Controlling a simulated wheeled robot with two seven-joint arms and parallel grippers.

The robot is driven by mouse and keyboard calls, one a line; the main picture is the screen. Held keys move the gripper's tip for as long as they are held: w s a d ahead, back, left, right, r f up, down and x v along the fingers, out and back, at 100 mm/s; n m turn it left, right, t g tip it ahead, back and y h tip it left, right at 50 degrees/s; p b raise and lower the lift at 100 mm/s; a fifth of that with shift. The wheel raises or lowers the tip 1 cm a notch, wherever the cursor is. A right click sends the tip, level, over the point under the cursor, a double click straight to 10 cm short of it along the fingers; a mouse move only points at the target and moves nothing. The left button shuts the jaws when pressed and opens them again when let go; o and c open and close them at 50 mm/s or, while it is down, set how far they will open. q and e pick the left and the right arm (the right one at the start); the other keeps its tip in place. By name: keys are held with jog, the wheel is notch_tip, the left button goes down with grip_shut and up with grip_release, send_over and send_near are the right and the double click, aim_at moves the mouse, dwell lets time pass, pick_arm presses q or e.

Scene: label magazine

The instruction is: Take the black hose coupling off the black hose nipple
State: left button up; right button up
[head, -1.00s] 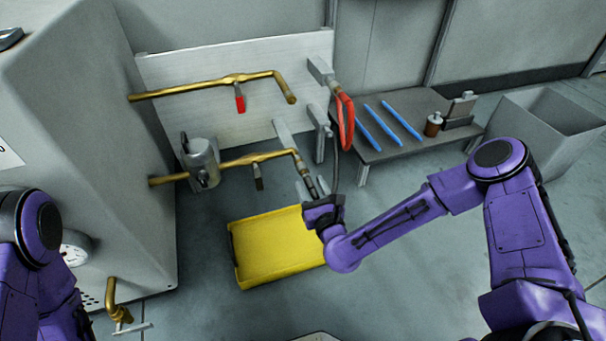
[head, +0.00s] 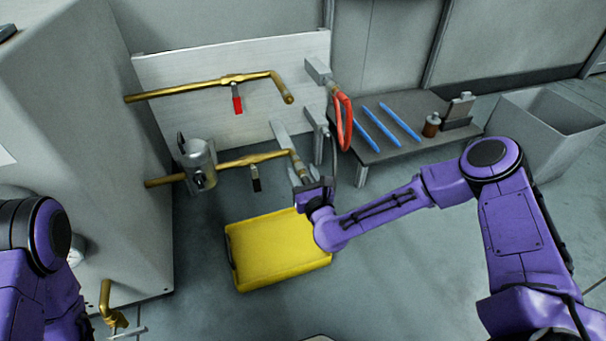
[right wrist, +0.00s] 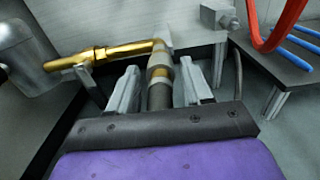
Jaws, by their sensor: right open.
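The black hose coupling (right wrist: 159,97) is in line with the down-turned end of the lower brass pipe (right wrist: 125,50). A grey collar and a narrow brass band show above its dark part. The black nipple itself cannot be made out clearly. My right gripper (head: 304,178) is at this pipe end. In the right wrist view my right gripper (right wrist: 159,80) is open, with one finger on each side of the coupling and visible gaps between. The gripper hides the coupling's lower end. My left gripper is out of view; only its arm shows at the left edge.
A yellow tray (head: 277,270) lies on the floor below. A red hose (head: 347,122) hangs right of the pipes, by a low table (head: 378,150) with blue rods. A black-handled valve (head: 256,182) and a metal can (head: 197,165) are left of the gripper.

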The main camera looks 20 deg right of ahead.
jog(key=shift+w+d+r, duration=0.15)
jog(key=shift+w+r, duration=0.25)
jog(key=shift+r, duration=0.05)
dwell(0.5)
grip_shut()
jog(key=shift+s, duration=0.1)
jog(key=shift+s+f, duration=0.2)
jog(key=shift+s, duration=0.15)
jog(key=shift+s+d+f, duration=0.1)
jog(key=shift+s, duration=1.2)
jog(key=shift+s+f, duration=0.1)
jog(key=shift+s, duration=1.3)
